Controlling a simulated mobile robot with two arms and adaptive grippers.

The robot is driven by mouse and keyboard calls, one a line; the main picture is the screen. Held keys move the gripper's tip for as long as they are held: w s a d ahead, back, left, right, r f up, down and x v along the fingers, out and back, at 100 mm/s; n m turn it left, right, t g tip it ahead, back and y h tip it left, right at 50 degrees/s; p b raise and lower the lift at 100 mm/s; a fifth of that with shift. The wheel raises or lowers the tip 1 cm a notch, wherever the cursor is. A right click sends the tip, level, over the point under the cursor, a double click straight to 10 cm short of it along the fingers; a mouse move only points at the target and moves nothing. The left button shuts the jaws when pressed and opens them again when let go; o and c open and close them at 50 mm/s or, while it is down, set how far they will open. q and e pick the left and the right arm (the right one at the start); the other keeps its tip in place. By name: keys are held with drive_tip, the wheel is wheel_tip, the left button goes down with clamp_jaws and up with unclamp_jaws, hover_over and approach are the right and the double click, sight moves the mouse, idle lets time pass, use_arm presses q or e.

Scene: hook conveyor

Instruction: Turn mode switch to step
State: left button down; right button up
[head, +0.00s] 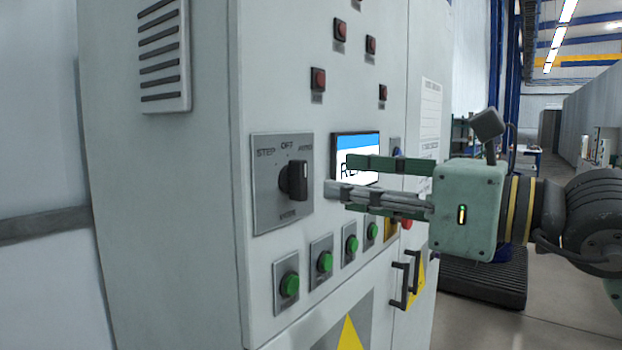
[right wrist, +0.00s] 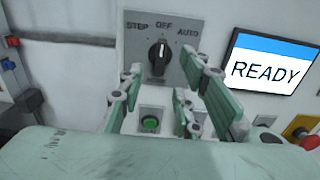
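The mode switch is a black rotary knob (head: 296,181) on a grey plate (head: 263,205) marked STEP, OFF and AUTO, on the cabinet front. In the right wrist view the knob (right wrist: 158,56) stands about upright, its white mark toward OFF. My right gripper (head: 341,177) comes in from the right, in front of the cabinet and to the right of the knob. Its fingers are spread with nothing between them. In the right wrist view the gripper (right wrist: 163,72) has its fingers on both sides of the knob's line of sight, apart from it. My left gripper is not in view.
A screen (right wrist: 272,64) reading READY is right of the switch. Several green buttons (head: 289,285) run below the plate, and red lamps (head: 318,79) sit above. A red emergency button (right wrist: 309,139) and black door handles (head: 399,285) are farther right.

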sight(305, 181)
drive_tip(key=p+x, duration=0.2)
drive_tip(key=x, duration=0.4)
drive_tip(key=shift+d+r+p, duration=0.1)
drive_tip(key=shift+p, duration=0.2)
drive_tip(key=shift+w+a, duration=0.35)
drive_tip(key=shift+a, duration=0.15)
drive_tip(key=shift+c, duration=0.5)
clamp_jaws()
